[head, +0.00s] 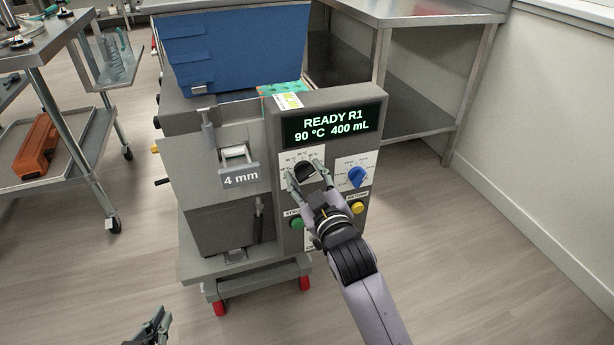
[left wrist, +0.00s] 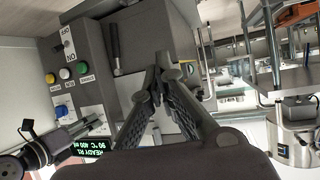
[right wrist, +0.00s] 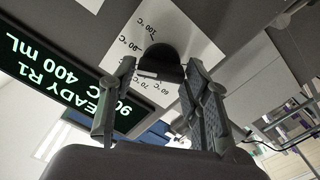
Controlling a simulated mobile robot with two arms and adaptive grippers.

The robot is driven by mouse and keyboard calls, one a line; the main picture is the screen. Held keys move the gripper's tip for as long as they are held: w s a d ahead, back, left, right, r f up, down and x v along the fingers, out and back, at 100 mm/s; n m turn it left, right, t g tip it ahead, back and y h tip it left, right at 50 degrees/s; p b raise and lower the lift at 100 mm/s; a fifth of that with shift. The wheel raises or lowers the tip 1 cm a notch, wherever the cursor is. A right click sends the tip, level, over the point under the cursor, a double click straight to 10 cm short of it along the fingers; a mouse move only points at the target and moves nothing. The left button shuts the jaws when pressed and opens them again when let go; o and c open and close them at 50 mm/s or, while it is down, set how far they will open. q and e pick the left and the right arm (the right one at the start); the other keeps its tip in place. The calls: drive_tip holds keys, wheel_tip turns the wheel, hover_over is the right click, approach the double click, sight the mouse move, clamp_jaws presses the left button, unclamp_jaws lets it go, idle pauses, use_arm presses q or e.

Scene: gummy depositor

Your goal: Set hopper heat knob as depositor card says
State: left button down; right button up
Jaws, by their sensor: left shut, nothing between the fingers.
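The black hopper heat knob (head: 304,171) sits on a white dial plate below the display (head: 330,124), which reads "READY R1, 90 °C 400 mL". The right wrist view shows the knob (right wrist: 162,62) with °C marks around it. My right gripper (head: 306,174) is at the knob, one finger on each side; its fingers are apart, and I see no clear contact. My left gripper (head: 158,325) is shut and empty, low at the front left, away from the machine.
A blue knob (head: 356,176), a green button (head: 296,223) and a yellow button (head: 357,208) are close to my right gripper. A blue hopper (head: 235,50) stands on top. A steel table is behind; a cart with an orange toolbox (head: 38,146) is left.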

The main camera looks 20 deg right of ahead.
drive_tip(key=c, duration=0.7)
drive_tip(key=shift+r+m+p, duration=0.15)
drive_tip(key=shift+m+p, duration=0.45)
drive_tip(key=shift+p, duration=0.45)
drive_tip(key=shift+r+m+p, duration=0.1)
drive_tip(key=shift+m+p, duration=0.5)
drive_tip(key=shift+p, duration=0.5)
drive_tip(key=shift+m+p, duration=0.3)
drive_tip(key=shift+p, duration=0.1)
use_arm(q)
drive_tip(key=s+a+f+g+y, duration=0.1)
drive_tip(key=s+a+f+g, duration=0.1)
drive_tip(key=s, duration=0.5)
drive_tip(key=s+a+f+g+y, duration=0.1)
drive_tip(key=s+a+f+g, duration=0.2)
drive_tip(key=s+g, duration=0.3)
drive_tip(key=shift+s+f+g, duration=0.4)
drive_tip(key=shift+s+f, duration=0.05)
drive_tip(key=shift+f, duration=0.05)
use_arm(e)
drive_tip(key=shift+f, duration=0.2)
drive_tip(key=o, duration=1.1)
drive_tip(key=shift+o, duration=0.2)
drive_tip(key=shift+d, duration=0.1)
drive_tip(key=shift+s, duration=0.1)
